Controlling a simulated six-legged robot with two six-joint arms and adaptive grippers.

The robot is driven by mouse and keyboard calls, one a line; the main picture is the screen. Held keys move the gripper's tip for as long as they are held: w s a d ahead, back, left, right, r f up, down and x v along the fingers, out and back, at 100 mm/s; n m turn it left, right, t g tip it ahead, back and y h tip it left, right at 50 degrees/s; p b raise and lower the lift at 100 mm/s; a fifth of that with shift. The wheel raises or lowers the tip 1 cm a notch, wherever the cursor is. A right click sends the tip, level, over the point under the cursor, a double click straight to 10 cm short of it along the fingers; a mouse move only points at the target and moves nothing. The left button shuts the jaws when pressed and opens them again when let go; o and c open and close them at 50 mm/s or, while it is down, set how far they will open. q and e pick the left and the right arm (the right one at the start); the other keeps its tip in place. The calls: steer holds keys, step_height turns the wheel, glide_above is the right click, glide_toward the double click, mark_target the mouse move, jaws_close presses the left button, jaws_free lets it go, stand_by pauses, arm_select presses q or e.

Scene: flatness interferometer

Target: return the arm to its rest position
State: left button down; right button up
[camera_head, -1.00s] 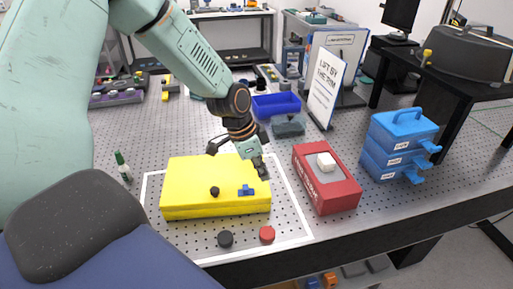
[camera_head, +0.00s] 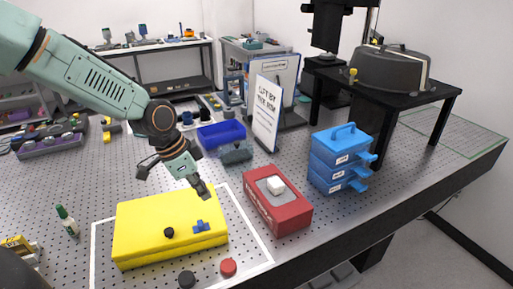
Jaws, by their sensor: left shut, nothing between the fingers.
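My left arm comes in from the upper left. Its left gripper (camera_head: 203,190) points down just above the back right part of the yellow box (camera_head: 150,231). The gripper is shut with nothing in it. The box has a black knob (camera_head: 169,232) and a small blue piece (camera_head: 201,226) on its top. It lies inside a white outline on the perforated table (camera_head: 75,185). My right gripper is not in view.
A red box (camera_head: 282,212) with a white block (camera_head: 275,185) stands right of the yellow box. Blue stacked cases (camera_head: 340,158), a sign (camera_head: 266,112) and a blue bin (camera_head: 221,134) stand behind. A black cap (camera_head: 187,279) and a red cap (camera_head: 228,267) lie in front.

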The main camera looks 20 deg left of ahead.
arm_select(q)
steer(key=shift+w+d, duration=0.1)
steer(key=s+d+f+n, duration=0.1)
steer(key=s+d+f, duration=0.1)
steer(key=f, duration=0.1)
steer(key=s+d+f+n, duration=0.1)
steer(key=s+d+f, duration=0.1)
steer(key=f, duration=0.1)
steer(key=s+d+f+n, duration=0.1)
steer(key=s+d+f, duration=0.1)
steer(key=f, duration=0.1)
steer(key=shift+s+d+f+g, duration=0.2)
steer(key=shift+d+g, duration=0.2)
steer(key=s+d+f+n+g+y, duration=0.1)
steer(key=s+d+f+n, duration=0.15)
steer(key=s+f, duration=0.6)
steer(key=s+d+f+n+g+y, duration=0.1)
steer(key=s+f+n+y, duration=0.2)
steer(key=s, duration=1.1)
step_height(320, 180, down, 21)
steer(key=n+h+b, duration=0.1)
steer(key=b, duration=2)
steer(key=shift+w+d, duration=0.25)
steer(key=shift+w, duration=0.05)
